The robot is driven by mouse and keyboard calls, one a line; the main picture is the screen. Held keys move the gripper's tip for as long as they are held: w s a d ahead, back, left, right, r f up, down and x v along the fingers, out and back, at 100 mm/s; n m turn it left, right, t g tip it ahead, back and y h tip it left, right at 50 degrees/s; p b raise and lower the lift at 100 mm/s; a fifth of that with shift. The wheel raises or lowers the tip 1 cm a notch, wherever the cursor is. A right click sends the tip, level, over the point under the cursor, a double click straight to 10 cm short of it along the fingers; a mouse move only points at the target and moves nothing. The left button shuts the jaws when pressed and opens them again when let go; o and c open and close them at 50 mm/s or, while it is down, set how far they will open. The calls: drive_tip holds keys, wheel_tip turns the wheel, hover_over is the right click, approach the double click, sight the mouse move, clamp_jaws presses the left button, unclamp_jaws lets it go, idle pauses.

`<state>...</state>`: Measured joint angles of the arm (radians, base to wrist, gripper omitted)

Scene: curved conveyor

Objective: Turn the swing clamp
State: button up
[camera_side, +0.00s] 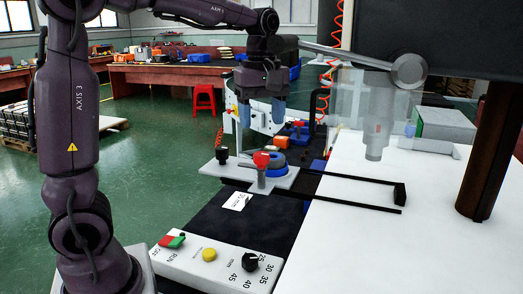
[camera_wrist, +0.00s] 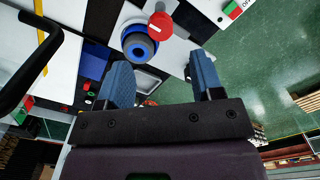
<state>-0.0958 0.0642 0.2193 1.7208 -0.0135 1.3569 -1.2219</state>
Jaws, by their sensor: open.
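The swing clamp (camera_side: 262,162) has a red handle on a pale post and stands on a light grey plate (camera_side: 282,181) over the dark belt. Beside it on the plate lies a blue and grey ring (camera_side: 273,158). In the wrist view the clamp's red top (camera_wrist: 160,24) partly overlaps the blue ring (camera_wrist: 139,44). My gripper (camera_side: 261,113) has blue fingers pointing down and hangs above the clamp, apart from it. In the wrist view my gripper (camera_wrist: 160,68) is open, with nothing between the fingers.
A black knob (camera_side: 222,155) stands at the plate's left corner. Two dark rails (camera_side: 360,180) run right from the plate. A control panel (camera_side: 215,255) with buttons and a dial is at the front. A grey lamp-like fixture (camera_side: 376,110) hangs at right above the white table (camera_side: 370,245).

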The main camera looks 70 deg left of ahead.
sight(262, 154)
wheel_tip(262, 154, down, 8)
drive_tip(key=shift+r, duration=0.2)
idle(0.3)
drive_tip(key=c, duration=0.9)
